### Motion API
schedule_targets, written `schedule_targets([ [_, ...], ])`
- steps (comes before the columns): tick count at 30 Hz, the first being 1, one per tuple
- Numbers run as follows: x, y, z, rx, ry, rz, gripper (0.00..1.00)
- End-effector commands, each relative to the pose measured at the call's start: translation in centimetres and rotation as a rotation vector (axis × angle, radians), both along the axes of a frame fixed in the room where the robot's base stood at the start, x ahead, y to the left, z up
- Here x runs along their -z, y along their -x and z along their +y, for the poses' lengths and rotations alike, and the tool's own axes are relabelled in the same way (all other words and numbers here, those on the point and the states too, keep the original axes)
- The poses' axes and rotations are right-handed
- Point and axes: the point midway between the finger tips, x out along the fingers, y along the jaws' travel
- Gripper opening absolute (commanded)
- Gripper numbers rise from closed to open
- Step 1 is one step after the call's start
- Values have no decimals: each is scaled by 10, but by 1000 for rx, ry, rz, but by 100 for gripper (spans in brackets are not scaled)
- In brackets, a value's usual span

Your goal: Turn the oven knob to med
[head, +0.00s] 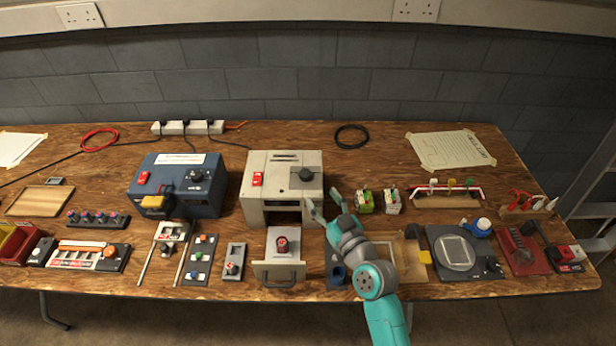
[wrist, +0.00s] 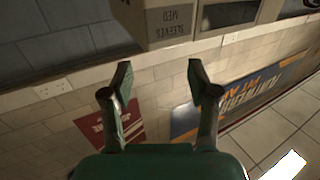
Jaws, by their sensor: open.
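The cream oven box (head: 258,209) stands in the middle of the bench in the head view. A dark round knob (head: 306,174) sits on the right of its top; its pointer and markings are too small to read. The oven's front is open, and a handled door or drawer (head: 262,271) extends forward with a red item (head: 282,244) on it. My gripper (head: 325,203) is open and empty, just right of the oven's front right corner and apart from the knob. The wrist view shows the open fingers (wrist: 160,78) pointed at a wall; the knob is not visible there.
A blue box (head: 160,200) with its own knob stands left of the oven. Small green and white blocks (head: 378,201) stand right of my gripper. A black cable ring (head: 351,136) lies behind. The wrist view shows a box labelled sleeves med (wrist: 170,22) and posters.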

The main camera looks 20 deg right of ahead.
Motion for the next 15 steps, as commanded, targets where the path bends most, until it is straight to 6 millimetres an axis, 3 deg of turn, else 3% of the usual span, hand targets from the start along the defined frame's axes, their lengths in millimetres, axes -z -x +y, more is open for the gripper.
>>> schedule_targets([
  [9, -1, -55, 8, -1, 0, -1, 60],
  [15, 0, -77, 11, 1, 0, -1, 60],
])
